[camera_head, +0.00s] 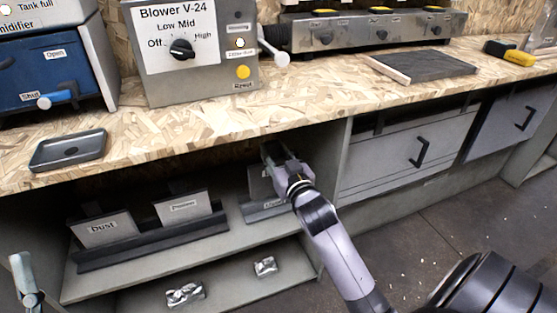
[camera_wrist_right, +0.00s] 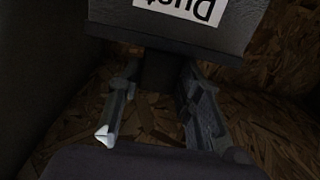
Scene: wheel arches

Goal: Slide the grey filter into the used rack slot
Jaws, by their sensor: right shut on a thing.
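My right gripper (camera_head: 272,153) reaches under the counter on the shelf's right side. In the wrist view, its fingers (camera_wrist_right: 158,95) are shut on the dark tab (camera_wrist_right: 158,70) of a grey filter (camera_wrist_right: 122,20) with an upside-down "Dust" label. In the head view, the held filter (camera_head: 256,184) is upright at the right-hand rack (camera_head: 262,213), partly hidden by my arm. I cannot tell whether it is seated or just above. That rack's label is mostly covered. My left gripper (camera_head: 23,272) shows partly at the lower left; its jaw opening is unclear.
A longer rack (camera_head: 150,245) on the left holds a "Dust" filter (camera_head: 103,230) and another labelled filter (camera_head: 184,207). Foil-like lumps (camera_head: 185,294) lie on the lower shelf. The counter edge overhangs my right arm, and a side panel (camera_head: 334,185) stands close to its right.

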